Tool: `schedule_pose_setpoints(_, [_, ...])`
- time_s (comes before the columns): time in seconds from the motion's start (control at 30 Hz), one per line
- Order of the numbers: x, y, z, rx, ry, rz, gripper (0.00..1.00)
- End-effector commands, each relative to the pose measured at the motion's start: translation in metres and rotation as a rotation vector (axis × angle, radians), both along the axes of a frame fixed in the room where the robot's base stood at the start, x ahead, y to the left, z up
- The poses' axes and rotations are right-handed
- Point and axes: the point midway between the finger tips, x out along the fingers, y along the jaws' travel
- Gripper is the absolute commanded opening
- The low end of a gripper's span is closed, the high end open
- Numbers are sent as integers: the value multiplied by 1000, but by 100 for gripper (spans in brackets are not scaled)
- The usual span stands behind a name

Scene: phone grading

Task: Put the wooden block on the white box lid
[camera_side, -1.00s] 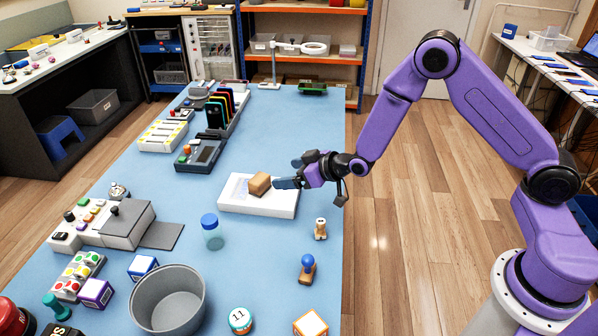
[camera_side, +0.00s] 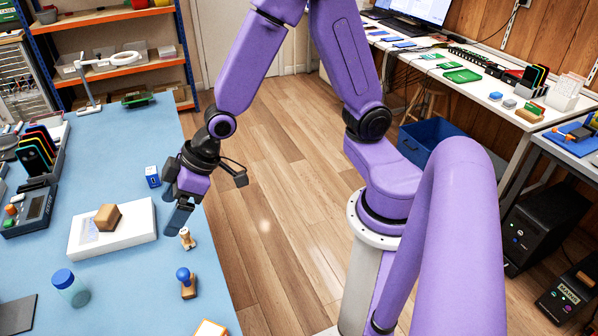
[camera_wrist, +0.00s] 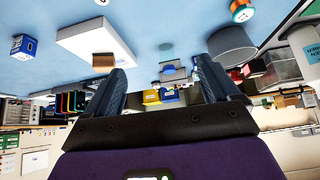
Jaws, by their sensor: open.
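The wooden block (camera_side: 107,217) rests on the white box lid (camera_side: 135,232), left of its middle in the side view. The block (camera_wrist: 103,60) also shows in the wrist view, on the white lid (camera_wrist: 92,36). My gripper (camera_side: 178,217) is open and empty, apart from the block, just off the right end of the lid. Its fingers point downward in the side view. In the wrist view the gap between my fingers (camera_wrist: 160,66) is clear of the block, which sits beyond the left finger.
A small blue box (camera_side: 152,177) stands behind the lid near my gripper. A wooden peg figure (camera_side: 187,238) and a blue-knobbed stamp (camera_side: 187,283) stand near the table's right edge. A blue-capped jar (camera_side: 70,288) is in front of the lid.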

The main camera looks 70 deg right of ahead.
Motion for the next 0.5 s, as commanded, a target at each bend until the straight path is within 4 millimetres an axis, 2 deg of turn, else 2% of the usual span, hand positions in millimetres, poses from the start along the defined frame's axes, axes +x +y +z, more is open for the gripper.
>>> schedule_pose_setpoints(0.03, [-24, 0, 11, -30, 34, 43, 89])
schedule_pose_setpoints(0.17, [-86, -15, 28, -141, 142, 146, 89])
schedule_pose_setpoints(0.3, [-147, -45, 44, -270, 241, 249, 89])
schedule_pose_setpoints(0.4, [-180, -70, 52, -354, 294, 307, 89])
schedule_pose_setpoints(0.5, [-202, -91, 58, -419, 331, 348, 89])
